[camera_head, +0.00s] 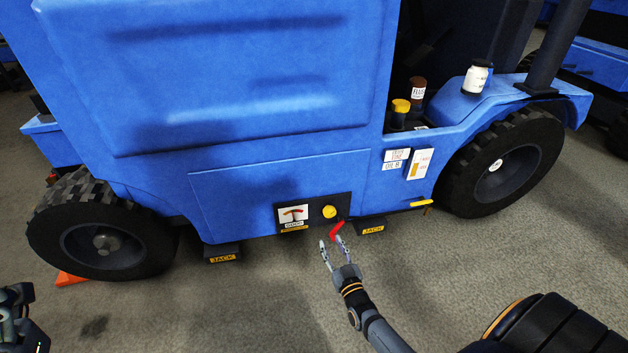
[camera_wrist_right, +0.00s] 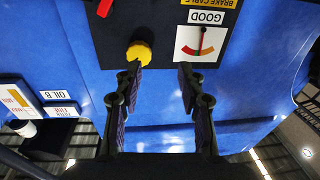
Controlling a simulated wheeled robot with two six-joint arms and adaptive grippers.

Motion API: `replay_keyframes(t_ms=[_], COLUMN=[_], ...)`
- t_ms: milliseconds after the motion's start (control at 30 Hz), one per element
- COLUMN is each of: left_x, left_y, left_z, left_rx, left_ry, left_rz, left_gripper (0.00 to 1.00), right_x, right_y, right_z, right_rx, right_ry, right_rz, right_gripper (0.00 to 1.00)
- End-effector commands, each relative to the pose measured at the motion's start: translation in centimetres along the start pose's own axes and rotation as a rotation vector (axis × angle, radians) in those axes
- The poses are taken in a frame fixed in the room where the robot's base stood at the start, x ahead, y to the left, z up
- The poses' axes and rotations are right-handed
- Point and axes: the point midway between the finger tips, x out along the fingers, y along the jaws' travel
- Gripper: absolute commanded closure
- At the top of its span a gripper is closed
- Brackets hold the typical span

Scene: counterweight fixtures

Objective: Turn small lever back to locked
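A small red lever (camera_head: 337,229) sticks out at the lower right of a black panel (camera_head: 343,200) on the blue vehicle's side. Its red part also shows at the top edge of the right wrist view (camera_wrist_right: 104,8), partly cut off. A yellow knob (camera_head: 329,211) sits beside it on the panel, and shows in the wrist view (camera_wrist_right: 138,52). My right gripper (camera_head: 331,242) is open and empty, its fingertips just below the lever in the head view; contact cannot be told. My left gripper (camera_head: 20,318) is partly in view at the left edge; its fingers are unclear.
A gauge (camera_head: 293,214) marked GOOD is on the panel. Jack pads (camera_head: 222,254) and (camera_head: 371,227) sit below the body. A yellow handle (camera_head: 421,203) is right of the panel. Wheels (camera_head: 106,240) and (camera_head: 500,165) flank it. The grey floor in front is clear.

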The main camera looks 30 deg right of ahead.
Motion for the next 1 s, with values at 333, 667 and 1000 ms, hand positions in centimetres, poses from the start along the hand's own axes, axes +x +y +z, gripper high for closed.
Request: replay_keyframes(t_ms=[333, 667, 1000], left_x=[2.7, 4.8, 6.9], left_y=[-0.4, -0.7, -1.0], left_z=[-0.2, -0.4, -0.6], left_rx=[0.0, 0.0, 0.0], left_ry=[0.0, 0.0, 0.0], left_rz=[0.0, 0.0, 0.0], left_gripper=[0.37, 0.37, 0.37], right_x=[0.4, 0.1, -0.7], right_y=[-2.4, -4.1, -5.4], right_z=[-8.3, -15.7, -23.5], right_rx=[0.026, 0.041, 0.051], right_ry=[0.042, 0.076, 0.111], right_rz=[-0.059, -0.103, -0.138], right_gripper=[0.61, 0.61, 0.61])
